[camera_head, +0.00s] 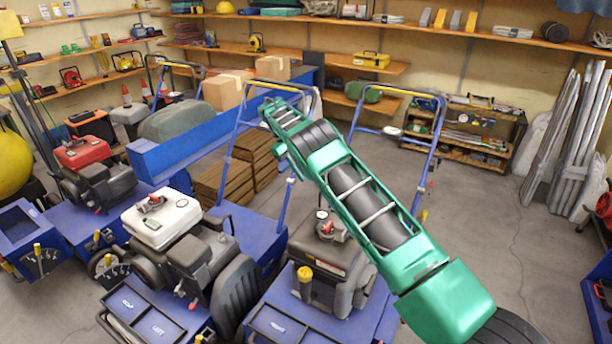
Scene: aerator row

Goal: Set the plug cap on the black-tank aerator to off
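The black-tank aerator is the blue machine at lower centre, with a dark tank (318,245) on top. A small red and grey fitting (330,230) sits on the tank. A yellow-topped dark post (304,284) stands at its front left. I cannot make out the plug cap; it is too small or hidden. My green arm passes in front of the machine's right side, from lower right to upper left. Its far end, my gripper (272,125), shows beyond and above the tank, apart from it. Whether the fingers are open or shut is unclear.
A white-tank aerator (162,221) stands close on the left, and a red-tank aerator (82,153) farther left. Blue handlebars (436,135) rise behind the black-tank machine. Wooden crates (222,180) stand behind. Grey floor (480,215) is clear to the right.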

